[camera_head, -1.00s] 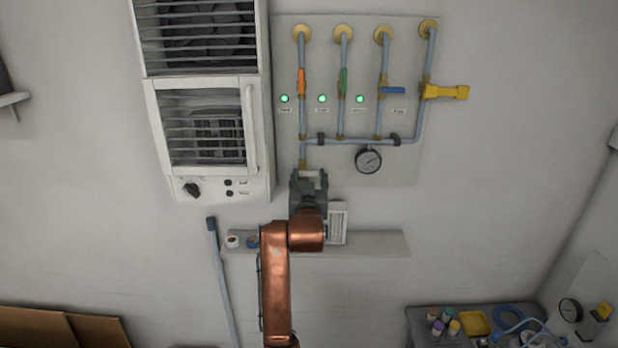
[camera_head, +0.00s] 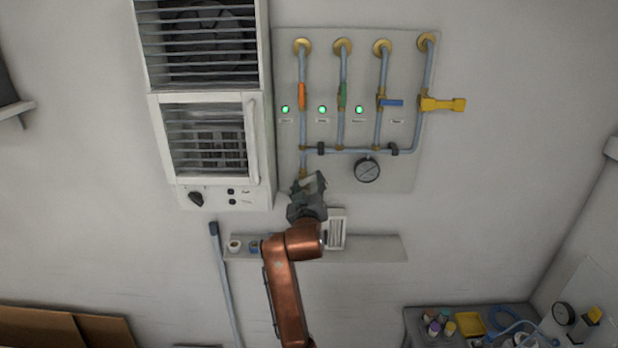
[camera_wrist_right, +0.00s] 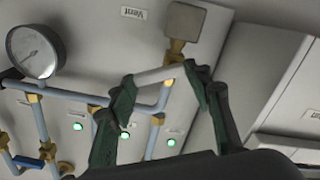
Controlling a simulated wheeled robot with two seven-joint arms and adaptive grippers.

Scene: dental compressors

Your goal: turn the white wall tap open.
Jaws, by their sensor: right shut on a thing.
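The white tap handle (camera_wrist_right: 162,75) is a pale bar spanning the tips of my right gripper's green fingers in the right wrist view. My right gripper (camera_head: 309,183) is shut on it, below the pipe panel, and hides most of the tap in the head view. In the head view the gripper is tilted. A pale square block (camera_wrist_right: 187,20) on a brass fitting shows just behind the handle in the right wrist view. My left gripper is not in view.
The pipe panel (camera_head: 405,175) carries orange (camera_head: 302,96), green (camera_head: 343,97), blue (camera_head: 391,102) and yellow (camera_head: 443,104) handles and a round gauge (camera_head: 367,169). A white louvred cabinet (camera_head: 255,190) stands close left. A shelf (camera_head: 380,248) is below.

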